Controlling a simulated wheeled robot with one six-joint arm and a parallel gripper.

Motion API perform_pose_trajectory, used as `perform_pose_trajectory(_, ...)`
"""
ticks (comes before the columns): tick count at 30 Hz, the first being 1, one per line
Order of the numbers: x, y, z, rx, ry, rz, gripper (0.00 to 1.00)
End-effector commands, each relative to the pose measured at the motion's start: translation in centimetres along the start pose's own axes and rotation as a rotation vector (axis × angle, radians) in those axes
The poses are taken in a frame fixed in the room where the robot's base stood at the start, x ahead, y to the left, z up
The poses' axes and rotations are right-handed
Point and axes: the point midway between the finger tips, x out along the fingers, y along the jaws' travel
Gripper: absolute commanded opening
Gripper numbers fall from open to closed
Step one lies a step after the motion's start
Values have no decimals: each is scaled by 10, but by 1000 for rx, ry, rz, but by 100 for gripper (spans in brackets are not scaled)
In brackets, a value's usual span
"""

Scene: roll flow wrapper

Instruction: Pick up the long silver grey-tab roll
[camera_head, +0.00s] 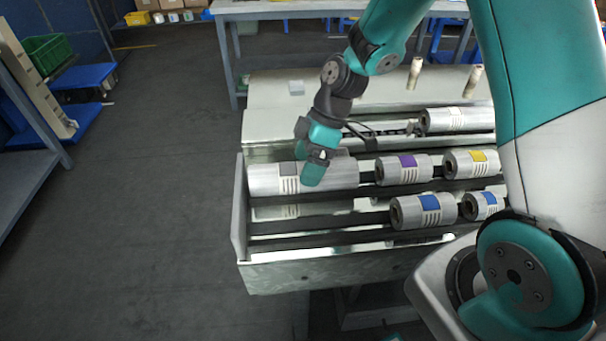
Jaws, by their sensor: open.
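The long silver grey-tab roll (263,180) lies across the left end of the metal rack, on the dark rails. Its grey tab and white label show near its middle. My gripper (313,172) is open over the right half of this roll. One teal finger hangs in front of the roll and hides part of it. The other finger is mostly hidden, so I cannot tell whether the jaws touch the roll.
A purple-tab roll (404,168) and a yellow-tab roll (470,163) lie to the right in the same row. Blue-tab rolls (424,210) lie in the front row. A silver roll (456,119) lies behind. The rack's left end plate (240,208) stands close to the long roll.

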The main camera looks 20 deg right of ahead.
Motion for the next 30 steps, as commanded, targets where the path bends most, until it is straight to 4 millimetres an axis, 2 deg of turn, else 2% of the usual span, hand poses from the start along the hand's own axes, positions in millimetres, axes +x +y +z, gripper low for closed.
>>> perform_pose_trajectory(4,17,0,0,1,0,0,98)
perform_pose_trajectory(11,20,0,0,1,1,3,98)
perform_pose_trajectory(12,20,0,0,1,1,3,95)
perform_pose_trajectory(22,19,0,0,1,1,3,20)
perform_pose_trajectory(23,18,0,0,0,2,4,16)
perform_pose_trajectory(30,18,0,-1,-1,3,4,16)
